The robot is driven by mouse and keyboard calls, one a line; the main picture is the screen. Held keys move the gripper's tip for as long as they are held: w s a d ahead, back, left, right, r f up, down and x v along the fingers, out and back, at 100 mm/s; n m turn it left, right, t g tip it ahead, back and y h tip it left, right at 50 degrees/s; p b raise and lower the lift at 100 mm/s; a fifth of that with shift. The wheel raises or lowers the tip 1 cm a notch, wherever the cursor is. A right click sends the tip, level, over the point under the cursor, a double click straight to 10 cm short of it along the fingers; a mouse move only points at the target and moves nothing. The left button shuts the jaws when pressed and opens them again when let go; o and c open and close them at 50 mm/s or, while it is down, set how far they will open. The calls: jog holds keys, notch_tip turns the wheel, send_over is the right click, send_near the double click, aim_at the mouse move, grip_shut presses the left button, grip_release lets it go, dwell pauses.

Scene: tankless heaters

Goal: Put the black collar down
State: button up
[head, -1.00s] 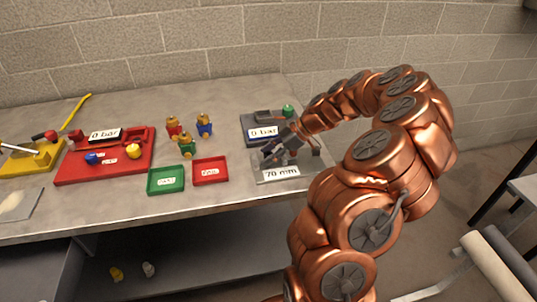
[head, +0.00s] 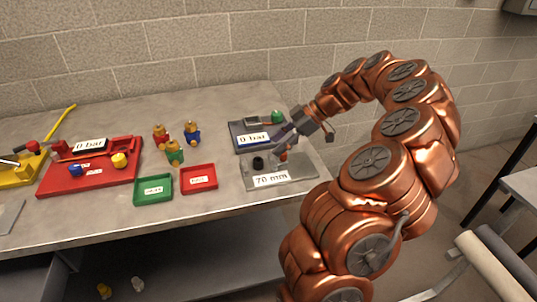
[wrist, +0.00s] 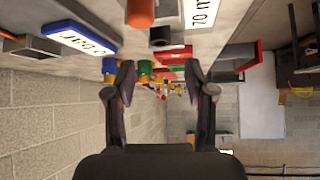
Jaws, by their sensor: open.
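The black collar (head: 258,163) stands on the grey plate marked 70 mm (head: 300,172), towards its left side. In the wrist view the black collar (wrist: 160,36) shows near the top, beyond my fingertips and apart from them. My gripper (head: 300,140) is above the back part of the plate, to the right of the collar. In the wrist view my gripper (wrist: 160,78) has its two fingers spread with nothing between them. An orange peg (head: 282,154) stands on the plate to the right of the collar.
A dark blue-grey fixture marked 0 bar (head: 250,139) is behind the plate. A red tray (head: 212,190) and a green tray (head: 140,201) lie to the left.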

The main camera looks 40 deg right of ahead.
jog(key=shift+b+v, duration=0.3)
jog(key=shift+v, duration=1.4)
jog(key=shift+a, duration=0.15)
jog(key=s+a+r+m+g+h, duration=0.1)
jog(key=s+a+r+g, duration=0.15)
jog(key=a, duration=0.95)
jog(key=s+a+r+m+g+h, duration=0.1)
jog(key=s+a+g, duration=0.15)
jog(key=a, duration=0.95)
jog(key=s+a+f+m+h, duration=0.1)
jog(key=s+f+m, duration=0.1)
jog(key=s, duration=0.5)
jog(key=s+a+f+m+g+h, duration=0.1)
jog(key=s+f+m+h, duration=0.1)
jog(key=s, duration=0.4)
jog(key=s+a+f+m+h, duration=0.1)
jog(key=s+f+m+h, duration=0.1)
jog(key=s+f+m, duration=0.2)
jog(key=s+m, duration=0.1)
jog(key=s, duration=0.2)
jog(key=shift+s+a+g, duration=0.4)
